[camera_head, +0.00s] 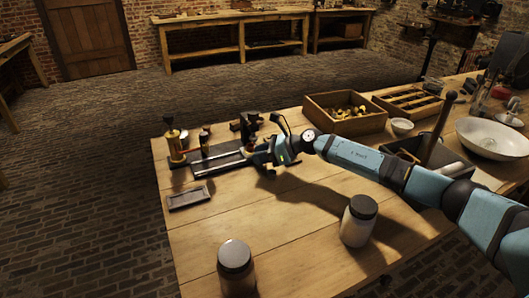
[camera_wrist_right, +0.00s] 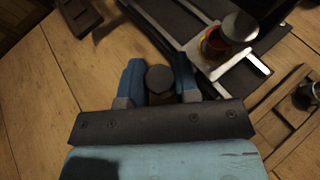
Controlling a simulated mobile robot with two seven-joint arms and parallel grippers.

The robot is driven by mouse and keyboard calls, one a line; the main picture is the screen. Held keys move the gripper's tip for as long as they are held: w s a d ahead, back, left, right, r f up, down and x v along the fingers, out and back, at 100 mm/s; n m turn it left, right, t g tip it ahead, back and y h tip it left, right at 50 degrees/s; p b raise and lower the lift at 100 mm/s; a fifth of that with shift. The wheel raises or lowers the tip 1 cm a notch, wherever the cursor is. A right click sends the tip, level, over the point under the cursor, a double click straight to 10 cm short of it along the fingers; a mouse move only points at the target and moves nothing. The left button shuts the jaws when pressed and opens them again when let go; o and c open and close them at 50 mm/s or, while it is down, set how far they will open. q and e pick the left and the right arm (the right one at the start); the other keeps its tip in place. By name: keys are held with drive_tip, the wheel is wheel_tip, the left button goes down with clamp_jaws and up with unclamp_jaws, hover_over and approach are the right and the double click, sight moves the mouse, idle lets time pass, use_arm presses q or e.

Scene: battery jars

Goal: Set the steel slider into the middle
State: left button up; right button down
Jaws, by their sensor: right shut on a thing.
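A dark base with bright steel rails (camera_head: 218,160) lies at the back left of the table, with a brass post (camera_head: 176,146) at its left end. The base also shows at the top of the right wrist view (camera_wrist_right: 178,25). There a pale metal plate (camera_wrist_right: 199,55) on it carries an orange-brown part under a grey round cap (camera_wrist_right: 240,27). I cannot tell which part is the steel slider. My right gripper (camera_head: 262,150) is at the base's right end. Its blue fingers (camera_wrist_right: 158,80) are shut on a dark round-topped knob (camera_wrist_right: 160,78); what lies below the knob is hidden. My left gripper is not in view.
A small grey tray (camera_head: 189,198) lies in front of the base. Two lidded jars (camera_head: 236,272) (camera_head: 358,222) stand near the front edge. A wooden box (camera_head: 345,123), a divided tray (camera_head: 407,103) and bowls (camera_head: 402,127) are at the right. The front-left tabletop is mostly clear.

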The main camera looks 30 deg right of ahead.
drive_tip(key=a+p, duration=0.1)
drive_tip(key=a, duration=0.2)
drive_tip(key=a+p, duration=0.1)
drive_tip(key=a, duration=0.2)
drive_tip(key=shift+w+r, duration=0.15)
drive_tip(key=shift+a, duration=0.4)
drive_tip(key=c, duration=0.8)
unclamp_jaws()
drive_tip(key=shift+c, duration=0.2)
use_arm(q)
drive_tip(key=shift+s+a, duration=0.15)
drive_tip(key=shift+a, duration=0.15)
use_arm(e)
drive_tip(key=shift+d, duration=0.1)
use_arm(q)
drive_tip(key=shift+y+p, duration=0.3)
use_arm(e)
drive_tip(key=v, duration=1.3)
drive_tip(key=shift+s+d, duration=0.25)
drive_tip(key=shift+r, duration=0.1)
